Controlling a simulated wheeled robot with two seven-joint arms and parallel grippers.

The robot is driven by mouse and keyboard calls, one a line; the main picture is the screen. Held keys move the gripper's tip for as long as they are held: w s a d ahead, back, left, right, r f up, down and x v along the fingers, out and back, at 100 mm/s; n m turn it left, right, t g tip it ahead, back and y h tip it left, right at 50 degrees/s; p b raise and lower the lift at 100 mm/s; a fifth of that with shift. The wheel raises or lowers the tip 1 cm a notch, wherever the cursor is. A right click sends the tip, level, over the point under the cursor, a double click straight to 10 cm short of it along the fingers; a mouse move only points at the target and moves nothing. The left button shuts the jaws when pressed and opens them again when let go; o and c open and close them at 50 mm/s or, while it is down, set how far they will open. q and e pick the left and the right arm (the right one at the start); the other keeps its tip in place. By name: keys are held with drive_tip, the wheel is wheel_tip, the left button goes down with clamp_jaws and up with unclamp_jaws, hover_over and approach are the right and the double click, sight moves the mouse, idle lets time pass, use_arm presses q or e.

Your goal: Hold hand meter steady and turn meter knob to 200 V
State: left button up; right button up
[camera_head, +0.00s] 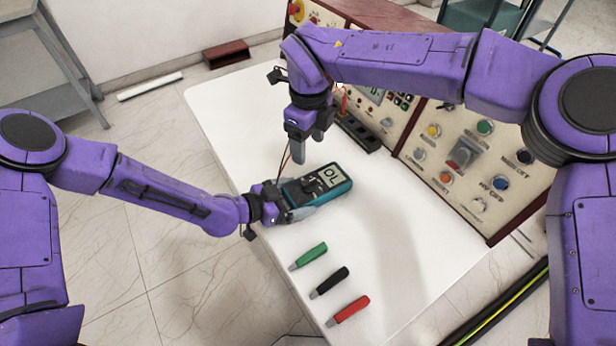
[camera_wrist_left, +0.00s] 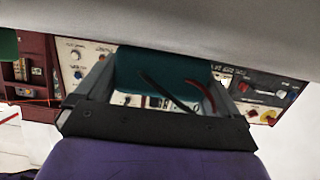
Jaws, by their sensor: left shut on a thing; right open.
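The hand meter (camera_head: 342,184) is teal and dark, with "OL" on its display, and is held over the white table. My left gripper (camera_head: 296,203) is shut on its near end; whether the meter touches the table I cannot tell. The meter's teal body also shows in the left wrist view (camera_wrist_left: 140,66), between the grey fingers, with black and red leads by it. The meter knob (camera_head: 306,187) lies below the display and is too small to read. My right gripper (camera_head: 310,150) is open and empty, pointing down above and behind the meter, apart from it.
A green probe (camera_head: 310,255), a black probe (camera_head: 330,281) and a red probe (camera_head: 349,310) lie on the white table (camera_head: 410,262) in front of the meter. A control panel (camera_head: 480,165) with buttons and knobs stands along the table's right and back. The table's left part is clear.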

sight(309, 181)
wheel_tip(309, 181, down, 12)
drive_tip(key=m, duration=0.5)
drive_tip(key=shift+d, duration=0.1)
drive_tip(key=c, duration=1.1)
